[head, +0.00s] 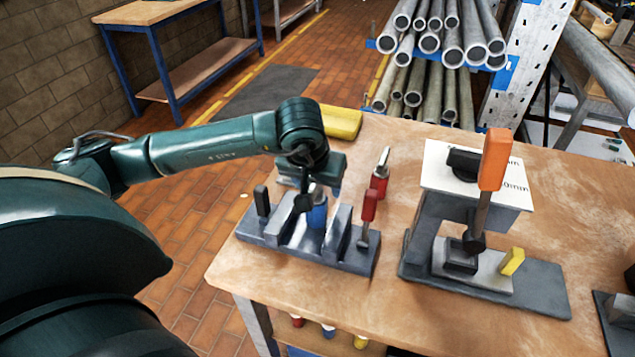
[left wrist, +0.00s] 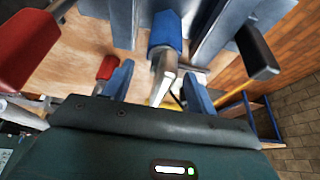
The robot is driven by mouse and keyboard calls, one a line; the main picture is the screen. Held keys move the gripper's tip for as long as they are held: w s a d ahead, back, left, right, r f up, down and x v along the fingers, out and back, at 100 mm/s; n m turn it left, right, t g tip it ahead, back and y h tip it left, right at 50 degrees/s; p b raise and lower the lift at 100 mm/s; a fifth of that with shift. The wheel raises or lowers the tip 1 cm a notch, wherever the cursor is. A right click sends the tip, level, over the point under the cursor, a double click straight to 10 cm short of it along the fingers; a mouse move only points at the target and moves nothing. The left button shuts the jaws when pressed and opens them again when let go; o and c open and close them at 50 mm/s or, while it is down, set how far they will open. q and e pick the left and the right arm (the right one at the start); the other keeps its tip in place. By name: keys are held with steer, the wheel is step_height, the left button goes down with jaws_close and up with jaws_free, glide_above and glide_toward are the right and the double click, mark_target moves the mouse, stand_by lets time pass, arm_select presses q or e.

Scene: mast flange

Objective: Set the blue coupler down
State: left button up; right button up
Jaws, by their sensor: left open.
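The blue coupler (head: 317,212) has a blue body and a bare metal end. In the head view it is at the grey block fixture (head: 357,262), between its raised blocks; I cannot tell whether its lower end is seated. In the left wrist view the blue body (left wrist: 166,30) shows beside the grey blocks, its metal end (left wrist: 164,82) towards my gripper. My left gripper (head: 311,189) is open over the coupler. In the left wrist view its two fingers (left wrist: 157,88) stand apart on either side of the metal end, with gaps. My right gripper is in neither view.
A red coupler (head: 379,182) stands behind the fixture, close to my left gripper. The fixture has a red-handled lever (head: 369,206) and a black-handled one (head: 262,202). An orange-handled clamp stand (head: 493,160) is at the right. The wooden table's (head: 280,290) front left is clear.

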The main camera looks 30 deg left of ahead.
arm_select(q)
steer(key=b+v, duration=0.1)
steer(key=v, duration=1)
steer(key=shift+s+r, duration=0.25)
steer(key=shift+r, duration=0.1)
steer(key=shift+d, duration=0.1)
